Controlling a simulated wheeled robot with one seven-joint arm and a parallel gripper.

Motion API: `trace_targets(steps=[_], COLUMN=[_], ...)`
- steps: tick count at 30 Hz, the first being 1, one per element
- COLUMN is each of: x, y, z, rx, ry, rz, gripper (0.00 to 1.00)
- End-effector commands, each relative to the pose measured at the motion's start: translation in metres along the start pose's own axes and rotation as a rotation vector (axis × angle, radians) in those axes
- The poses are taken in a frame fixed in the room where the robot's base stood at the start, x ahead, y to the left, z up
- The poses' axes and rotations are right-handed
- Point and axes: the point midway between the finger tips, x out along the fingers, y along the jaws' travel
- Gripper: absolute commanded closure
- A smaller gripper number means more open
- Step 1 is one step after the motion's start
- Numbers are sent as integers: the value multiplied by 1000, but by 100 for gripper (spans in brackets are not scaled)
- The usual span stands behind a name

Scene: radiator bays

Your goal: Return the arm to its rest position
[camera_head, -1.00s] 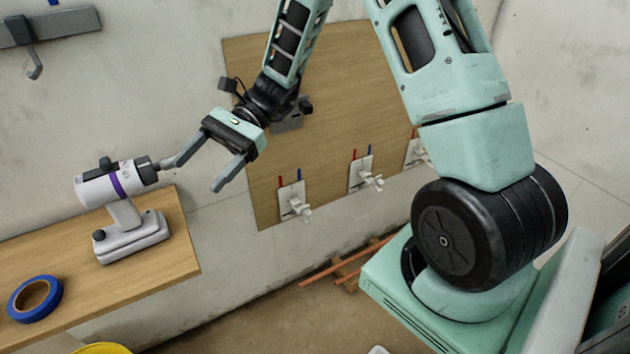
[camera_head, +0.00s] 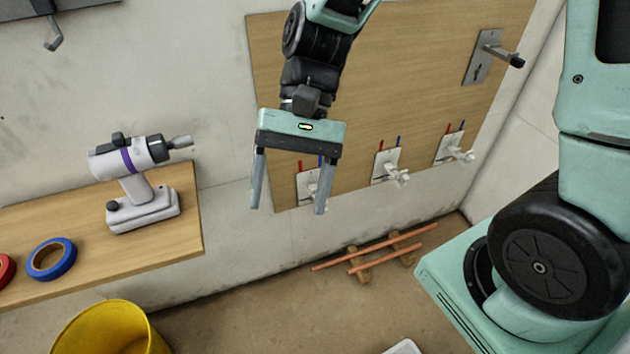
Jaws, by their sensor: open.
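My gripper (camera_head: 288,205) hangs in the air in front of the wooden board (camera_head: 400,75), its two grey fingers spread apart and pointing down. Nothing is between the fingers. My arm comes down from the top of the picture. The right finger overlaps the leftmost valve plate (camera_head: 308,186) in the view and partly hides it. A white and purple drill (camera_head: 128,165) stands upright on the wooden shelf (camera_head: 185,232) to the left, apart from my gripper.
Two more valve plates (camera_head: 390,168) (camera_head: 452,148) and a grey plate with a lever (camera_head: 485,58) are on the board. Blue tape (camera_head: 66,262) and red tape (camera_head: 5,268) lie on the shelf. A yellow bucket (camera_head: 105,332) and copper pipes (camera_head: 375,243) are on the floor.

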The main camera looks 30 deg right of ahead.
Motion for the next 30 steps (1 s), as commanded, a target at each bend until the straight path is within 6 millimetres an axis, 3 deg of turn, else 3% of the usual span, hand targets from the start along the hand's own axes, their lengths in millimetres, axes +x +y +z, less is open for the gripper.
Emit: trace_targets(steps=[22, 26, 30], x=[4, 12, 18], y=[3, 11, 24], z=[10, 30, 52], rx=[-76, -266, -576], ry=[36, 124, 261], rz=[55, 182, 360], gripper=[27, 27, 27])
